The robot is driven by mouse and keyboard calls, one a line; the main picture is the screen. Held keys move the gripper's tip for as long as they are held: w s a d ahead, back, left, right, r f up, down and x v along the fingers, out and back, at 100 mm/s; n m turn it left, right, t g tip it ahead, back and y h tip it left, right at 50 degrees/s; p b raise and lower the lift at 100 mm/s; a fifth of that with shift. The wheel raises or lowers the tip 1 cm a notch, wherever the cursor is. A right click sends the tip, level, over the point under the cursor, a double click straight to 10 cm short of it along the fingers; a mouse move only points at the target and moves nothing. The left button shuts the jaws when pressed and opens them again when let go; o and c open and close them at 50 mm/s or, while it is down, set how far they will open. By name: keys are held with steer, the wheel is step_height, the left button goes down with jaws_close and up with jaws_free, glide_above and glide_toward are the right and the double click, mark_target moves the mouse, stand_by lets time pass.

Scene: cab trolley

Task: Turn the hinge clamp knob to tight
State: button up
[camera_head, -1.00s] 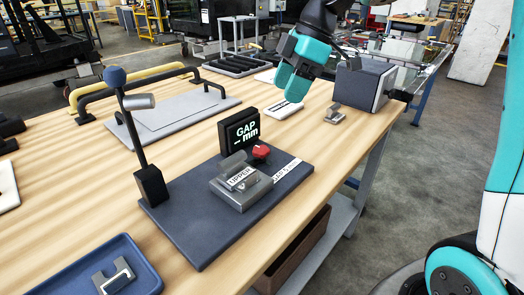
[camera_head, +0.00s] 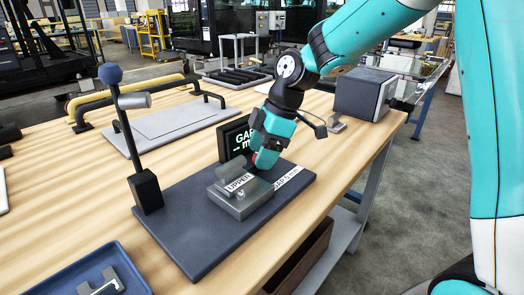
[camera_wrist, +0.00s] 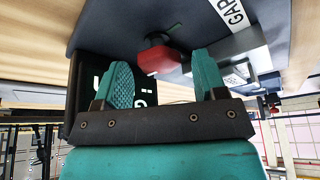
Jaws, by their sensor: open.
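The red hinge clamp knob (camera_wrist: 160,60) shows in the wrist view between and just beyond the fingertips of my gripper (camera_wrist: 162,75). The teal fingers are apart, with one on each side of the knob and gaps showing. In the head view my gripper (camera_head: 264,158) is over the back right of the grey clamp block labelled UPPER (camera_head: 240,190) and hides most of the knob. The block sits on a dark base plate (camera_head: 185,235). Behind it the black GAP display (camera_head: 230,143) is partly covered by my gripper.
A post with a blue ball top (camera_head: 110,74) and a grey cylinder stands at the plate's left. A blue tray (camera_head: 60,272) lies front left. A grey box (camera_head: 360,95) stands at the back right. Bare wood shows right of the plate.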

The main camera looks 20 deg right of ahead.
steer(key=shift+c, duration=0.2)
steer(key=c, duration=0.9)
